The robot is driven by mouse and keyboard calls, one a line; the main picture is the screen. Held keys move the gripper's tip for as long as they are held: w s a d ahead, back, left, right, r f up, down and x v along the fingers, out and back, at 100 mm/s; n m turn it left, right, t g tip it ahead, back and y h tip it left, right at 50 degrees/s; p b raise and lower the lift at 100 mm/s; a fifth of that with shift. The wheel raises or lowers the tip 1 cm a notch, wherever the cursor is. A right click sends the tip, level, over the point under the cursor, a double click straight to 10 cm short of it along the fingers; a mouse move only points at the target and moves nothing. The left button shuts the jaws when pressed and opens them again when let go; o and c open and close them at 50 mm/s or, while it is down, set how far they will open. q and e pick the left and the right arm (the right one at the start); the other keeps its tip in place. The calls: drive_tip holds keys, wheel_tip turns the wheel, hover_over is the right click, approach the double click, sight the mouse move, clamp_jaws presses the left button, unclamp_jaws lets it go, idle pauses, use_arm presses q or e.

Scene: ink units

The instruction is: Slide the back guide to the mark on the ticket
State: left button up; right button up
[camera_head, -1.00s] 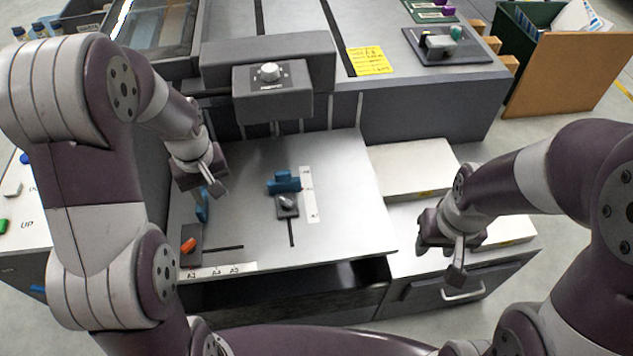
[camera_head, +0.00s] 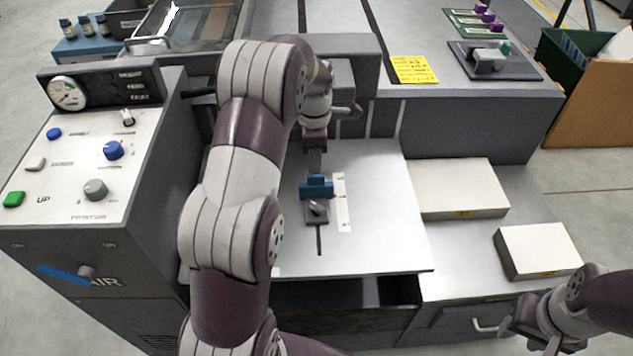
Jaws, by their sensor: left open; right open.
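The back guide appears to be the blue block (camera_head: 317,188) on a grey slider with a small lever (camera_head: 317,210), over a slot in the metal feed table (camera_head: 380,235). A white scale strip (camera_head: 342,205) lies just right of it. The yellow ticket (camera_head: 414,70) lies on the machine top; its writing is too small to read. My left gripper (camera_head: 314,160) is open, just behind and above the blue block; I cannot tell whether it touches. My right gripper (camera_head: 525,335) is open and empty at the lower right. My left arm hides the table's left part, with the other blue guide.
A control panel (camera_head: 75,175) with a gauge, knobs and buttons stands at left. Two white paper stacks (camera_head: 462,188) (camera_head: 540,250) lie on the right shelf. A grey control box (camera_head: 355,85) overhangs the table's back. The table's right part is clear.

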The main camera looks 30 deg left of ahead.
use_arm(q)
wheel_tip(320, 180, down, 7)
drive_tip(key=shift+r+b, duration=0.2)
drive_tip(key=shift+b, duration=0.15)
clamp_jaws()
drive_tip(key=s+d, duration=0.1)
drive_tip(key=s, duration=0.1)
drive_tip(key=s+d+p, duration=0.1)
drive_tip(key=s+d, duration=0.1)
drive_tip(key=s, duration=0.1)
drive_tip(key=s+d+p, duration=0.1)
drive_tip(key=s, duration=0.1)
drive_tip(key=shift+s+d+r, duration=0.1)
drive_tip(key=shift+s+d, duration=0.1)
drive_tip(key=shift+d, duration=0.05)
drive_tip(key=shift+s, duration=0.2)
drive_tip(key=shift+d, duration=0.1)
unclamp_jaws()
drive_tip(key=shift+s+d, duration=0.1)
